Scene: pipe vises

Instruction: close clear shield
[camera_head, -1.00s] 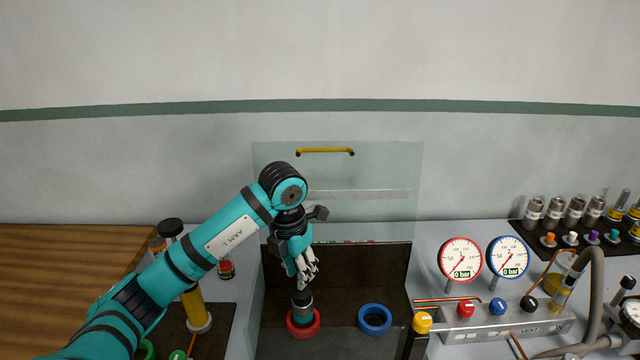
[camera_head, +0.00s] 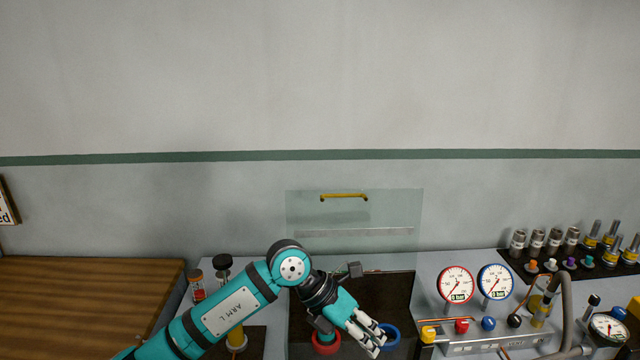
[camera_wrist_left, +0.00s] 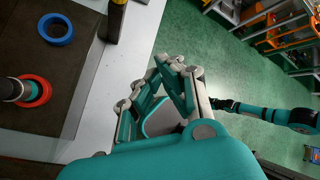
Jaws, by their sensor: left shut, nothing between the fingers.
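The clear shield (camera_head: 355,215) stands raised and upright behind the dark test bay. Its yellow handle (camera_head: 344,197) is at its top edge. My left gripper (camera_head: 374,341) is in front of and below the shield, over the bay's front, and apart from the handle. Its fingers are shut and empty. In the left wrist view the left gripper (camera_wrist_left: 172,68) points out past the bench edge over the green floor.
In the bay are a red ring (camera_head: 326,343) holding a dark fitting, and a blue ring (camera_head: 391,336). Two gauges, red (camera_head: 455,284) and blue (camera_head: 496,281), stand to the right above a valve block (camera_head: 495,335). Several fittings stand at the far right.

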